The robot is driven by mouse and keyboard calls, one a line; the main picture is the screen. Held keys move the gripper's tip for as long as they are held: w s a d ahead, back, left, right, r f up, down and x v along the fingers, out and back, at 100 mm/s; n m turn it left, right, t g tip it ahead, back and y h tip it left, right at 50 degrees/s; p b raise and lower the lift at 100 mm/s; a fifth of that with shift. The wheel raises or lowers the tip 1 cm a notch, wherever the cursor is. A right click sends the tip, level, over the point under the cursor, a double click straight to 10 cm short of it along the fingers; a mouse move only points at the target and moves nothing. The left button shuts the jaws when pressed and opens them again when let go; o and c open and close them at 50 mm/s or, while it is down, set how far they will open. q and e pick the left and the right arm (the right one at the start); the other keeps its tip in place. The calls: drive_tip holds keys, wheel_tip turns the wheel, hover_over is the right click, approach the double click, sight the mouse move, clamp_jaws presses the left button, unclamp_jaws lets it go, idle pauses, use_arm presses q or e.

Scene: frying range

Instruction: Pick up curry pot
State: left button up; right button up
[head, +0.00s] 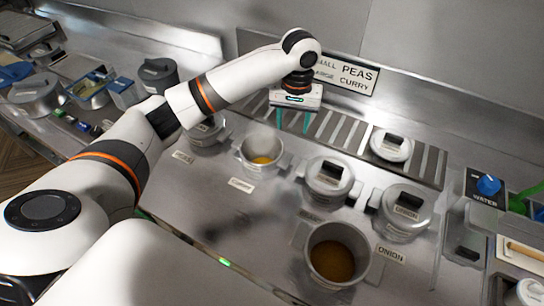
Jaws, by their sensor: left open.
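My left gripper (293,121) is open and empty, pointing down over the slotted grate at the back of the counter, with its two teal fingers apart. It is behind and a little right of a small open pot (250,147) with yellow contents. A larger open pot (312,245) with brown contents stands at the front. I cannot tell for sure which pot is the curry pot; the word CURRY shows on a wall sign (346,74). My right gripper is not in view.
Lidded pots stand in the middle (330,178), at the right (405,208) and partly behind my left arm (206,133). A round lid (391,145) lies on the grate (345,128). A blue knob (488,185) is at right. Bare counter (225,215) lies at front left of the pots.

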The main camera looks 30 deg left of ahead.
use_arm(q)
drive_tip(key=p, duration=0.2)
hover_over(287, 155)
wheel_tip(287, 155, down, 5)
drive_tip(key=shift+w+f, duration=0.1)
drive_tip(key=shift+f, duration=0.9)
wheel_tip(287, 155, down, 4)
drive_tip(key=shift+r+p, duration=0.15)
drive_tip(key=shift+p, duration=0.55)
drive_tip(key=shift+f, duration=0.3)
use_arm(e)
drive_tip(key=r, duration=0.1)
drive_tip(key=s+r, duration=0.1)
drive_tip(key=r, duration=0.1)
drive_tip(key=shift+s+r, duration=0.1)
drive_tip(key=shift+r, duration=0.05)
use_arm(q)
drive_tip(key=shift+c, duration=0.5)
clamp_jaws()
